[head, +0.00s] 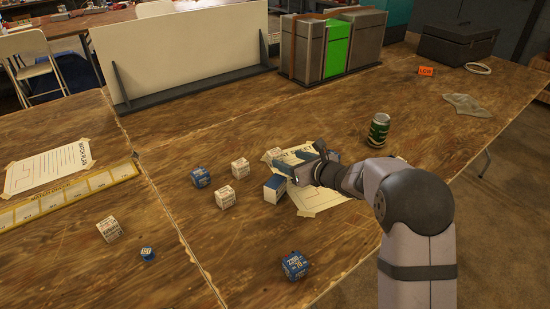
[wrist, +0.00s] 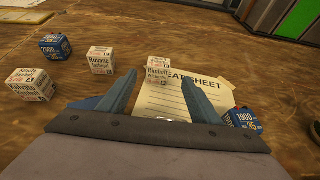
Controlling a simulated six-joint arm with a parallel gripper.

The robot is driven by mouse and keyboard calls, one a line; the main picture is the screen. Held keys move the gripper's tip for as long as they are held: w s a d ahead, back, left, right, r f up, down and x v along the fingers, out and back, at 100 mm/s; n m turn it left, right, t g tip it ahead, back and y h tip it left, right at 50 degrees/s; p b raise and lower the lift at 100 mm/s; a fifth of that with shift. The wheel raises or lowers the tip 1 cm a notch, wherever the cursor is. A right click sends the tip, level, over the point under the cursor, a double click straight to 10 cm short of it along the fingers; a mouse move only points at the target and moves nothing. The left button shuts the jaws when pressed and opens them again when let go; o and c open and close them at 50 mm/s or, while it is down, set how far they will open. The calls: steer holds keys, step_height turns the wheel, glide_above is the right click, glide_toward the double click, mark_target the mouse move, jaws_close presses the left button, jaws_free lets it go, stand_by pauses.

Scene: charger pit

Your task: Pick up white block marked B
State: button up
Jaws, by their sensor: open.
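Several white blocks with small print lie on the table; I cannot read which one is marked B. One white block (wrist: 156,78) sits at the edge of a paper sheet, ahead of and between my fingertips in the wrist view; it also shows in the head view (head: 271,154). Two more white blocks (head: 240,167) (head: 225,198) lie to its left, and another (head: 110,229) lies farther left. My gripper (wrist: 155,82) is open and empty, low above the sheet. Its fingers hide part of a blue block (wrist: 84,103) on their left.
Blue blocks (head: 200,177) (head: 294,265) and a small blue cube (head: 148,254) lie around. Another blue block (wrist: 242,120) is right of my fingers. A white panel (head: 180,50) and boxes (head: 340,48) stand behind.

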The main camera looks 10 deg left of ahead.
mark_target(278, 156)
steer(key=shift+p+x, duration=0.75)
steer(key=shift+x, duration=2.85)
steer(key=shift+s+a, duration=0.1)
steer(key=shift+a, duration=0.05)
steer(key=c, duration=1.1)
